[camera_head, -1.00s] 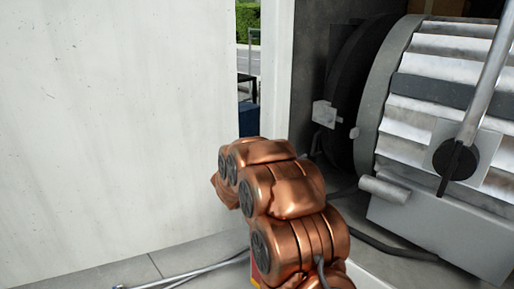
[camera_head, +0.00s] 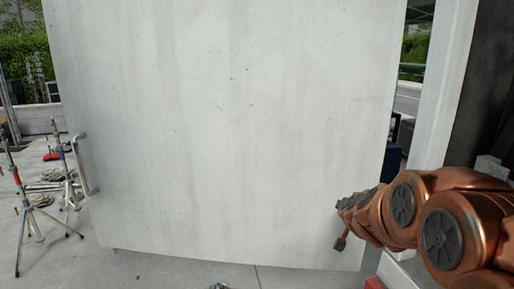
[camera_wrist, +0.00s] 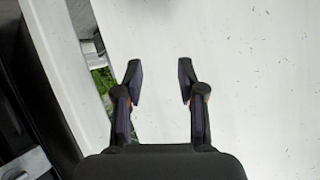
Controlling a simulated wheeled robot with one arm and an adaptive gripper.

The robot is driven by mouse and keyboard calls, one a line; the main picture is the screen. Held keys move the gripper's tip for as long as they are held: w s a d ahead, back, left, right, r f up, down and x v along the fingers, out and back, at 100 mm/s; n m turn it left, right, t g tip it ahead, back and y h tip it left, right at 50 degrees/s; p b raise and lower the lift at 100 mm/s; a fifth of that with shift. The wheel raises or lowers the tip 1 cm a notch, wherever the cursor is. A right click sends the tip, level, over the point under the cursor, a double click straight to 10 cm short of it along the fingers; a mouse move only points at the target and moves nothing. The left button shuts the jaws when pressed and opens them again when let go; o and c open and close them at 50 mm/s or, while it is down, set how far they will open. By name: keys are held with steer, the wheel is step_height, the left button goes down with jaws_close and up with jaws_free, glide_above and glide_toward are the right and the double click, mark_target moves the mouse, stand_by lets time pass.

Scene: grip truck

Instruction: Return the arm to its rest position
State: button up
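My copper-coloured arm (camera_head: 440,215) reaches in from the right edge of the head view, in front of the right part of a large white door panel (camera_head: 230,120). My gripper (camera_wrist: 159,82) shows in the wrist view with its two dark fingers apart and nothing between them. Behind the fingers is the plain white panel surface. In the head view the gripper's end (camera_head: 341,243) is small and partly hidden by the arm, at the panel's lower right.
A metal handle (camera_head: 83,165) is on the panel's left edge. Light stands (camera_head: 30,205) with tripod legs are on the paving at the left. A white post (camera_head: 443,85) stands at the right, with a gap between it and the panel.

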steer(key=s+a+f+n+g+y, duration=0.25)
steer(key=s+a, duration=0.35)
steer(key=s, duration=0.5)
steer(key=s+a+f+n+g+y, duration=0.2)
steer(key=s+a+f+g+y, duration=0.15)
steer(key=s+a, duration=0.5)
steer(key=s+d+f+g+h, duration=0.1)
steer(key=s+d+g, duration=0.2)
steer(key=s, duration=1)
steer(key=s+d+n+g+h, duration=0.1)
steer(key=s+d+g+h, duration=0.1)
steer(key=s, duration=1.2)
steer(key=d+g, duration=0.1)
steer(key=g, duration=0.1)
steer(key=shift+f+g, duration=0.3)
steer(key=shift+f, duration=0.1)
